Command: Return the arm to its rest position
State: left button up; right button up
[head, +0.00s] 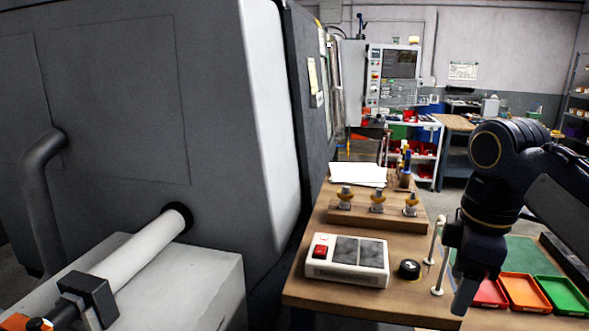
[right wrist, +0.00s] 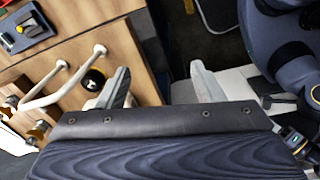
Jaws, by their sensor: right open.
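My right arm (head: 500,165) comes in from the right of the head view, with its wrist bent down. My right gripper (head: 464,292) points downward near the front edge of the wooden table, just right of the white handle. In the right wrist view my right gripper (right wrist: 160,88) has its two fingers wide apart with nothing between them. Behind the gap show the table's edge and dark floor. My left arm and gripper are not in view.
A large grey machine (head: 120,110) fills the left.

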jog(key=s+a+f+m+t+y, duration=0.1)
jog(key=s+a+f+m+t, duration=0.1)
jog(key=s+f+m, duration=0.5)
jog(key=s+a+f+m+t+y, duration=0.2)
jog(key=s+f+m, duration=0.5)
jog(key=f, duration=0.6)
jog(key=shift+s+f+t+y, duration=0.2)
jog(key=shift+s+t+y, duration=0.1)
jog(key=shift+s+t, duration=0.1)
